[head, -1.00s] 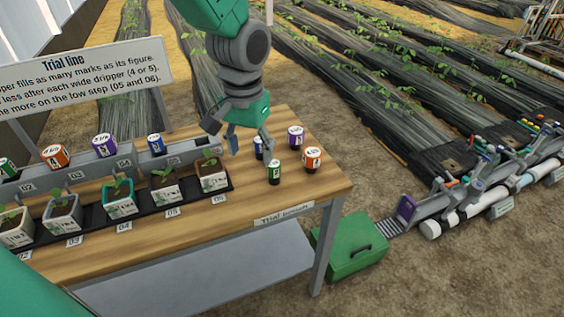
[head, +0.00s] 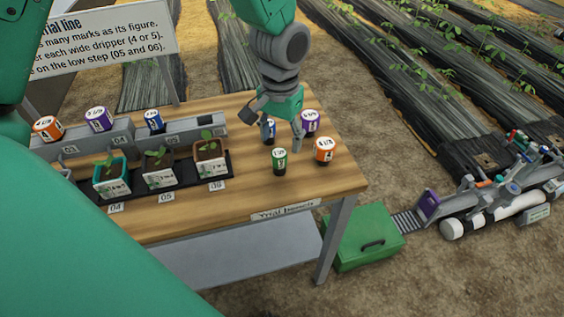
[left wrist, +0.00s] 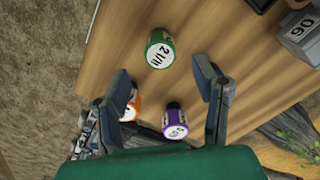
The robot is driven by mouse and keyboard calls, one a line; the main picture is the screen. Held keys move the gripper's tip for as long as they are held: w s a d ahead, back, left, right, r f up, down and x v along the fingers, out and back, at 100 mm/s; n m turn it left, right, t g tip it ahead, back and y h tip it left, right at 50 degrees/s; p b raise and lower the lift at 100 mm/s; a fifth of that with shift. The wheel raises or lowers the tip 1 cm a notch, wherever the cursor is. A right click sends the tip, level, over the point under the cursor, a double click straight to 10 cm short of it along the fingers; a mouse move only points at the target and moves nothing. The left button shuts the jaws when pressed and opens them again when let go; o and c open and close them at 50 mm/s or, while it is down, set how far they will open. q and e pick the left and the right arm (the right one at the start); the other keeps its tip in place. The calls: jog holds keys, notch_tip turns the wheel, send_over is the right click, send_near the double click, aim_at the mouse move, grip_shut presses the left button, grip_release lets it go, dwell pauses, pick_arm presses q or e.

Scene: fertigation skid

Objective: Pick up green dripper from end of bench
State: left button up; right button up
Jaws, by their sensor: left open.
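The green dripper (head: 279,161) stands upright near the right end of the wooden trial bench (head: 240,200). It also shows in the left wrist view (left wrist: 159,52), marked 2 l/h and lying just beyond the fingertips. My left gripper (head: 282,138) is open, pointing down, just behind and above the green dripper. In the left wrist view the open fingers (left wrist: 162,78) are apart with nothing between their tips. My right gripper is not in view.
An orange dripper (head: 324,150), a purple dripper (head: 310,122) and a partly hidden blue dripper (head: 269,131) stand close around. Potted seedlings in a black tray (head: 188,184) and a grey stepped rack (head: 190,133) are left. A green case (head: 362,237) sits on the ground.

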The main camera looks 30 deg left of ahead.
aim_at(280, 153)
pick_arm(q)
jog(key=f, duration=0.3)
jog(key=f+b, duration=0.1)
jog(key=shift+s+a+f, duration=0.15)
jog(key=shift+s+f, duration=0.15)
jog(key=shift+w+f, duration=0.1)
jog(key=shift+f, duration=0.3)
jog(key=shift+r, duration=0.1)
jog(key=c, duration=1)
